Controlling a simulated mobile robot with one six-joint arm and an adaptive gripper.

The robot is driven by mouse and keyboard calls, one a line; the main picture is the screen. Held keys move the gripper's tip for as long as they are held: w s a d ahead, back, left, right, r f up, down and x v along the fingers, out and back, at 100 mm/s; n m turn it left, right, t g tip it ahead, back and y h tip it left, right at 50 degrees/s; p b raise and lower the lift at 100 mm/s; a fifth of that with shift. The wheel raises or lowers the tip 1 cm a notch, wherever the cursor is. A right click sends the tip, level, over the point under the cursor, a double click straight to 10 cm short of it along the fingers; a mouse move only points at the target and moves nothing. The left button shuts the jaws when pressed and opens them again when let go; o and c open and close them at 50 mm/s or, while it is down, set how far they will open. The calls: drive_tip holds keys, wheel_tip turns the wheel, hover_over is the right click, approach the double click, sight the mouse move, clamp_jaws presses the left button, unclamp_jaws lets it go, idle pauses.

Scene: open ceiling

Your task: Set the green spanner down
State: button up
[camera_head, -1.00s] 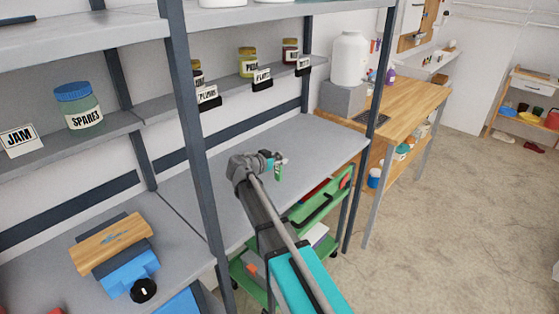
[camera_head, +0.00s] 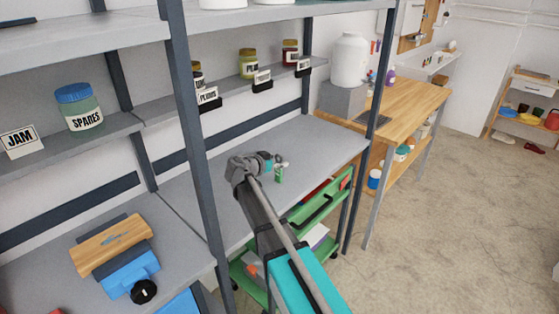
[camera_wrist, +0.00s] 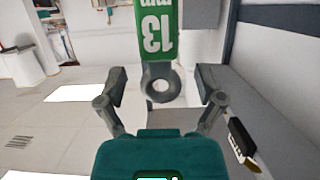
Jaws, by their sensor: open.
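The green spanner (camera_head: 280,174) is at the grey shelf surface (camera_head: 318,146), just beyond my gripper. In the wrist view the spanner (camera_wrist: 157,30) shows a green handle marked 13 mm and a grey ring end. My gripper (camera_wrist: 162,86) is open, with one finger on each side of the ring end and a visible gap to both. In the head view my gripper (camera_head: 272,164) is low over the middle of the shelf. I cannot tell how the spanner's far end rests.
A dark upright post (camera_head: 200,150) stands left of my arm. A wooden block on a blue tool (camera_head: 112,245) sits on the left shelf section. Labelled jars (camera_head: 248,64) line the shelf above. A green cart (camera_head: 320,205) stands below. The shelf's right part is clear.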

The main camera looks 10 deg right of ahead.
drive_tip(key=p+v, duration=0.1)
drive_tip(key=v, duration=0.6)
drive_tip(key=shift+p, duration=0.4)
drive_tip(key=shift+d, duration=0.15)
drive_tip(key=s+d+r+n+g+y+p, duration=0.2)
drive_tip(key=s+n+g+y+p, duration=0.1)
drive_tip(key=s+p, duration=0.4)
drive_tip(key=s+d+r+n+g+y+p, duration=0.2)
drive_tip(key=s+r+n+y+p, duration=0.1)
drive_tip(key=s+p, duration=0.4)
drive_tip(key=s+d+r+n+g+y+p, duration=0.2)
drive_tip(key=s+p, duration=0.5)
drive_tip(key=s, duration=0.4)
drive_tip(key=r+n+g+y, duration=0.1)
drive_tip(key=n+y, duration=0.1)
drive_tip(key=y, duration=0.1)
drive_tip(key=shift+n+g+y, duration=0.3)
drive_tip(key=shift+n+y, duration=0.1)
drive_tip(key=shift+r, duration=0.15)
